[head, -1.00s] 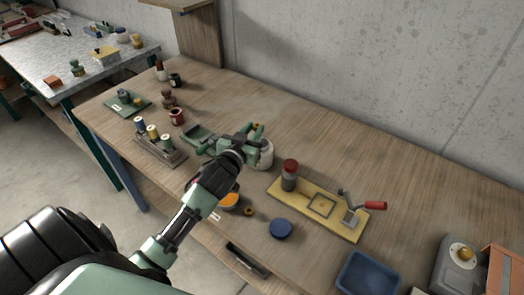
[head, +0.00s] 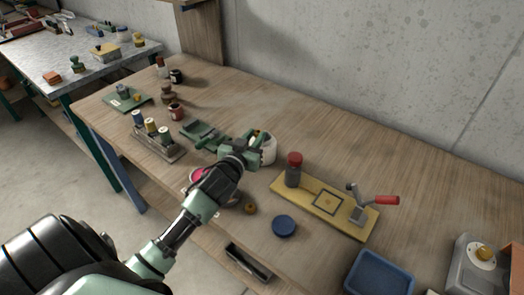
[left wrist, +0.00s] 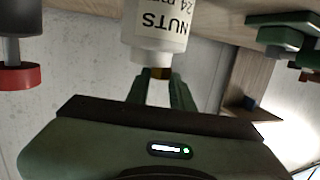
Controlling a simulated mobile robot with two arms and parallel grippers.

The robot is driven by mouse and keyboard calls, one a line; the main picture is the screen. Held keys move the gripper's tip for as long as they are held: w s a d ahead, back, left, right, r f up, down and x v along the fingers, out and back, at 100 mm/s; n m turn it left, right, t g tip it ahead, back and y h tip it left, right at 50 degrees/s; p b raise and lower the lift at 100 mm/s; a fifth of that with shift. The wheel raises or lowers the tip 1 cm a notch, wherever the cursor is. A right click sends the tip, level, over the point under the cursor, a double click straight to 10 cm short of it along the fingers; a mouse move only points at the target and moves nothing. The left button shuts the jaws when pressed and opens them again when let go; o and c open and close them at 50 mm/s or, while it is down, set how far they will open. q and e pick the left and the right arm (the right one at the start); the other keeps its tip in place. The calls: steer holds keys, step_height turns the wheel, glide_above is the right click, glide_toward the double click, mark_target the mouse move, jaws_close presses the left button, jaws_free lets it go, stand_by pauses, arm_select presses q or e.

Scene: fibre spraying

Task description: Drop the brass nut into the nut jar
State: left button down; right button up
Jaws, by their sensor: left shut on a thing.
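The white nut jar (head: 268,149) stands on the wooden bench, partly behind my left gripper (head: 254,140). In the left wrist view, which is upside down, the nut jar (left wrist: 158,30) carries the label "NUTS 24". There my left gripper (left wrist: 162,82) has its two green fingers shut on the brass nut (left wrist: 160,73). The nut shows right at the jar's mouth end, partly hidden by the fingers. I cannot tell whether it is directly over the opening or a little to one side. My right gripper is not in view.
A brass ring (head: 250,208), a blue disc (head: 284,226) and a blue tray (head: 380,275) lie nearer the front. The bench behind the jar is clear.

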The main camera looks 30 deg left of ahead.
arm_select(q)
steer(key=c, duration=1.1)
jaws_free()
steer(key=shift+c, duration=0.2)
steer(key=b+v, duration=0.1)
steer(key=v, duration=0.6)
steer(key=shift+s, duration=0.35)
